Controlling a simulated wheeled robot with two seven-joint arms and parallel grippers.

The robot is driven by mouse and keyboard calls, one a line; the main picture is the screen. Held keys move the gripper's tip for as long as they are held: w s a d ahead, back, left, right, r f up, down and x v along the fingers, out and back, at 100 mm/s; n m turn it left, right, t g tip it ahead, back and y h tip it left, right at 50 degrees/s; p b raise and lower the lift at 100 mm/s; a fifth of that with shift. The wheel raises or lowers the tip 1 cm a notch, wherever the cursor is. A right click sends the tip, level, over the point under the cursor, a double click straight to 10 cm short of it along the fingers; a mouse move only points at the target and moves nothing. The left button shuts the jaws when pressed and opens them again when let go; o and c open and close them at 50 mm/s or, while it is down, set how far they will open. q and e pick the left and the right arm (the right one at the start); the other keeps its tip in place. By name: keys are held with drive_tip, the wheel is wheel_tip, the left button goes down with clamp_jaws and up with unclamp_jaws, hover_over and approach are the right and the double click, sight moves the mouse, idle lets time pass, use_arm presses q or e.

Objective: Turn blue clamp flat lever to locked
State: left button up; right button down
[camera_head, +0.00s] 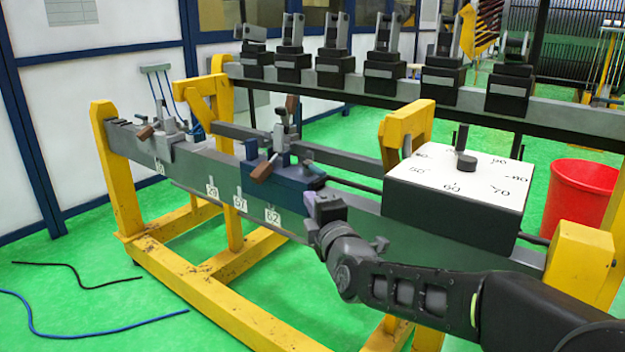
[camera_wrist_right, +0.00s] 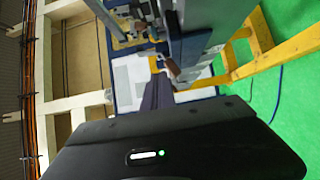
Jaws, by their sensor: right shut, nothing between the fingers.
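The blue clamp (camera_head: 290,190) sits on the long grey beam of the winding frame, near the middle of the head view. Its lever (camera_head: 262,171) has a brown handle that hangs over the clamp's front face, tilted down. My right gripper (camera_head: 315,200) is shut and empty, at the right front end of the blue clamp and to the right of the lever handle. I cannot tell whether it touches the clamp. In the right wrist view the shut fingers (camera_wrist_right: 158,92) point toward a brown handle (camera_wrist_right: 172,68). My left gripper is not in view.
A grey clamp (camera_head: 180,145) with another brown handle stands farther left on the beam. A black box with a white numbered dial top (camera_head: 460,175) stands to the right. Yellow posts (camera_head: 405,130) rise behind. A red bin (camera_head: 580,200) stands at the right.

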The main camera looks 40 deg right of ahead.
sight(314, 169)
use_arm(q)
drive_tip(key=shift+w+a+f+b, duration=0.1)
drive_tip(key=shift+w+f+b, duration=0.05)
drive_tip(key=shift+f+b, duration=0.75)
use_arm(e)
drive_tip(key=w+d, duration=0.2)
drive_tip(key=w, duration=0.1)
drive_tip(key=w+d, duration=0.2)
drive_tip(key=w, duration=0.1)
drive_tip(key=w+d, duration=0.3)
drive_tip(key=shift+d, duration=0.1)
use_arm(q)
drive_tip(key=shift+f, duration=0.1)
